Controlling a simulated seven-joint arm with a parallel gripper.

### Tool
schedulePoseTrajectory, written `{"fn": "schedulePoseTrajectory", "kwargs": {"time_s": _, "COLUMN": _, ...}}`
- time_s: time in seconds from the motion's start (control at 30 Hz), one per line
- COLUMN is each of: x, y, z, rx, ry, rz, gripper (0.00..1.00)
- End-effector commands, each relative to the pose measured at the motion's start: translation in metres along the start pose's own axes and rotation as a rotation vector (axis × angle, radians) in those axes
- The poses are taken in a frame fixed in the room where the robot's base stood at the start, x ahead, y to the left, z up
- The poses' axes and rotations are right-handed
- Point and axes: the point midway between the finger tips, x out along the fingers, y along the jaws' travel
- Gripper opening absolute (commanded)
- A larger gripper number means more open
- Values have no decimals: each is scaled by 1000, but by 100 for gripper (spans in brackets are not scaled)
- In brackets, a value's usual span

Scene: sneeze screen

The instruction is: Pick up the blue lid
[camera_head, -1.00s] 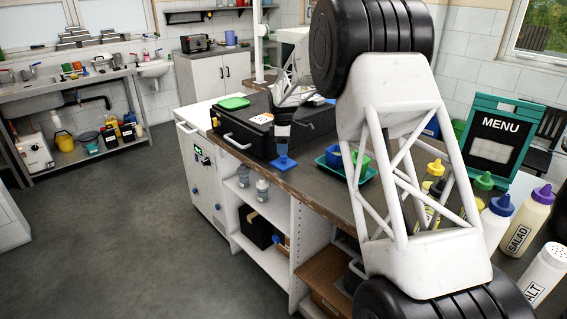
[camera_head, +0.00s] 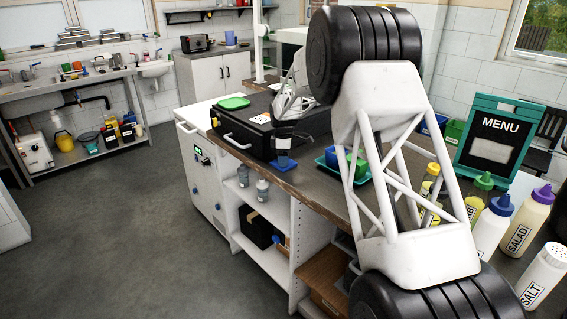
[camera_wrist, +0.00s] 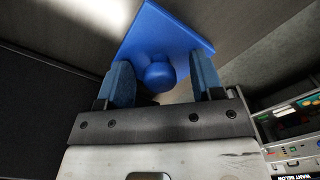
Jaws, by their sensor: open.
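The blue lid (camera_head: 282,164) is a flat square with a round knob. It lies by the near edge of the brown counter, beside a black box. It fills the top of the wrist view (camera_wrist: 166,32), with its knob (camera_wrist: 158,77) facing me. My gripper (camera_wrist: 161,72) is open, with one blue finger on each side of the knob and visible gaps to it. In the head view my gripper (camera_head: 283,142) is just over the lid and partly hides it.
The black box (camera_head: 236,131) stands left of the lid with a green lid (camera_head: 233,103) on top. A teal tray (camera_head: 325,162) with blue and green containers is to the right. Several sauce bottles (camera_head: 491,222) and a menu board (camera_head: 493,142) stand further right.

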Motion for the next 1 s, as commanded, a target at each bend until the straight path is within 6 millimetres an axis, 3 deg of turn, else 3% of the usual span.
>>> {"fn": "schedulePoseTrajectory", "kwargs": {"time_s": 0.5, "x": 0, "y": 0, "z": 0, "rx": 0, "ry": 0, "rz": 0, "gripper": 59}}
{"fn": "schedulePoseTrajectory", "kwargs": {"time_s": 0.83, "x": 0, "y": 0, "z": 0, "rx": 0, "ry": 0, "rz": 0, "gripper": 9}}
{"fn": "schedulePoseTrajectory", "kwargs": {"time_s": 1.0, "x": 0, "y": 0, "z": 0, "rx": 0, "ry": 0, "rz": 0, "gripper": 8}}
